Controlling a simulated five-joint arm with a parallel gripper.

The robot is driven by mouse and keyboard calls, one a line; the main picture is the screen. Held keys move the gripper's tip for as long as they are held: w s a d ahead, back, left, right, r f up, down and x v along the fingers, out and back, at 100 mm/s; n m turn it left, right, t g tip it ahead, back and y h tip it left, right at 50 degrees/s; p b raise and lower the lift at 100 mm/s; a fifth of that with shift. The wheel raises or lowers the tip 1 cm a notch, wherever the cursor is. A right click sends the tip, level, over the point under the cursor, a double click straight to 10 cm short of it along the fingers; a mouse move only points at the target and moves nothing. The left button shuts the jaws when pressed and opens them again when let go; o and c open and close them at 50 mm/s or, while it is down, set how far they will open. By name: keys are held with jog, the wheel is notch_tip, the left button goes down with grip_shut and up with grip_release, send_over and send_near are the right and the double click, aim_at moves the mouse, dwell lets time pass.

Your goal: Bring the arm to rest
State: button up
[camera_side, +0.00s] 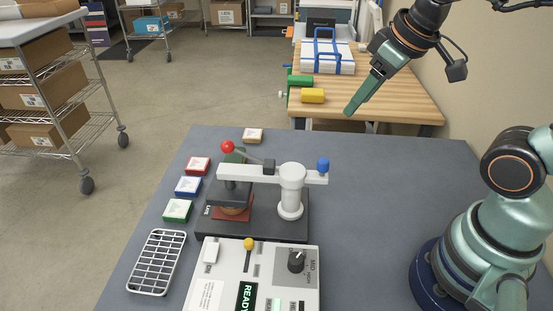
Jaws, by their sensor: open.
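My gripper (361,94) is at the upper right, raised above the far part of the grey table (390,170). Its fingers point down and to the left, and nothing shows between them. From this angle the fingers overlap, so the gap is hard to see. My arm comes in from the right edge, and its base stands on the table at the lower right.
A press with a white arm (262,174), red knob and blue knob stands mid-table. A control box (275,262) reading READY is in front. A wire rack (157,262) and small coloured tiles (188,186) lie left. A wooden table (390,98) is behind; the grey table's right is clear.

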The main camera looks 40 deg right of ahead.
jog(key=shift+d+f+m+t, duration=0.3)
jog(key=shift+d+m, duration=0.15)
jog(key=shift+m, duration=0.55)
